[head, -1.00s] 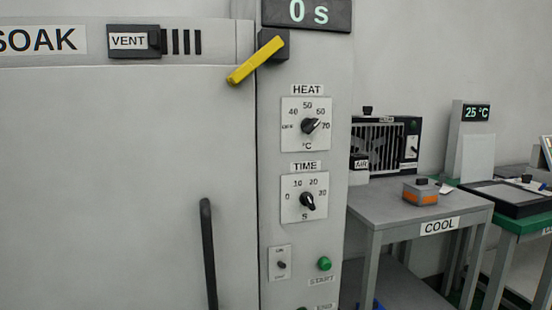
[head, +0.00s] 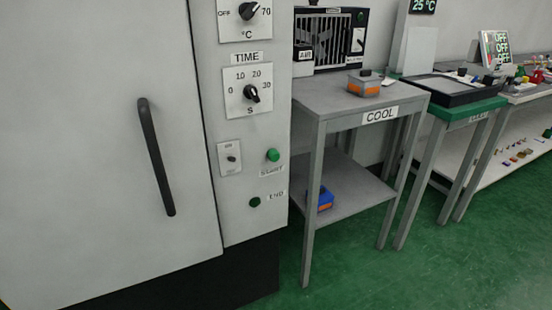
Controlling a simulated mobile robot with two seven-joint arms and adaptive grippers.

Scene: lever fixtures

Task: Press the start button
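The start button (head: 273,155) is a small round green button on the light grey control panel of the oven-like cabinet, above the label START. A darker green END lamp or button (head: 255,202) sits below it. To its left is a small switch plate (head: 231,159) with a toggle. The TIME dial (head: 250,93) is above, with its black knob pointing to the lower right. The heat dial (head: 248,11) is partly cut off at the top. Neither of my grippers is in the head view, and nothing covers the start button.
The cabinet door (head: 90,130) has a black vertical handle (head: 155,157). A grey COOL table (head: 345,108) stands right of the panel, holding a fan unit (head: 327,40) and an orange-grey box (head: 364,84). A blue box (head: 322,198) lies on its lower shelf. Green floor (head: 360,275) is clear in front.

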